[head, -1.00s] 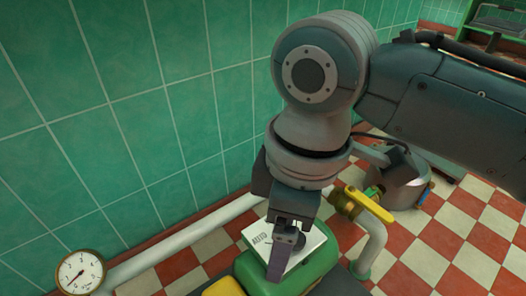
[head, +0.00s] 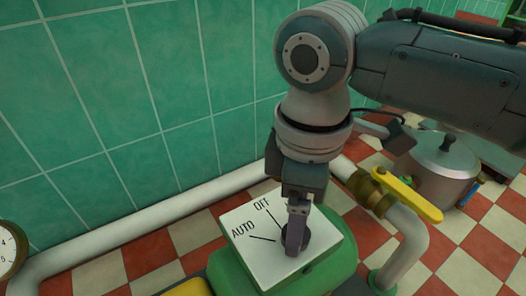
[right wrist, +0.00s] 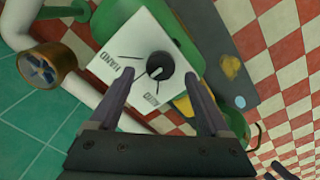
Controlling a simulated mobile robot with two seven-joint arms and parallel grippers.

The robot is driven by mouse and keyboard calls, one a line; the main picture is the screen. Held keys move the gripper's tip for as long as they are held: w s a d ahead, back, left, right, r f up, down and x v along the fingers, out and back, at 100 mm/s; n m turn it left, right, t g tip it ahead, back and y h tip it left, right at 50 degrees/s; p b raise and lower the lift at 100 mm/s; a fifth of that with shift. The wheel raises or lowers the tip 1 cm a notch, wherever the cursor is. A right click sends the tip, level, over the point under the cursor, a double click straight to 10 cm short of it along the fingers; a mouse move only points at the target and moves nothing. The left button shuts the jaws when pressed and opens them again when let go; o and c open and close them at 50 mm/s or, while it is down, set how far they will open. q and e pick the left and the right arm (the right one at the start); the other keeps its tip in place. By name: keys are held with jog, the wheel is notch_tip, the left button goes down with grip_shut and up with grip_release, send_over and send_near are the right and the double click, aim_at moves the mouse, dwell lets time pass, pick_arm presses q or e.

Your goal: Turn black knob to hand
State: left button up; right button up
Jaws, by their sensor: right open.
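The black knob (head: 322,240) sits on a white plate (head: 234,221) on top of a green box (head: 338,268). The plate shows AUTO and OFF with short lines; I cannot see a HAND mark in the head view. In the right wrist view the knob (right wrist: 164,63) bears a light pointer mark on its lower left. My right gripper (head: 294,240) points down at the knob, partly covering it. Its two fingers (right wrist: 162,82) are apart, one to each side of the knob; contact cannot be told. My left gripper is not in view.
A white pipe (head: 150,222) runs along the green tiled wall. A brass valve with a yellow lever (head: 408,198) stands right of the plate, near a metal pot (head: 443,165). A gauge (head: 8,248) is at the left edge. Red and white floor tiles lie below.

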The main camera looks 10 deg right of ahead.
aim_at(306, 238)
notch_tip(306, 238, down, 3)
jog(key=shift+f+b, duration=0.1)
jog(key=shift+b, duration=0.7)
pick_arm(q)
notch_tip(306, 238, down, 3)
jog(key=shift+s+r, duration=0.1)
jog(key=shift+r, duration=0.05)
pick_arm(e)
jog(key=shift+a, duration=0.1)
jog(key=shift+c, duration=0.2)
jog(key=shift+c, duration=1.4)
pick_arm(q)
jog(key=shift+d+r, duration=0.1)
pick_arm(e)
grip_shut()
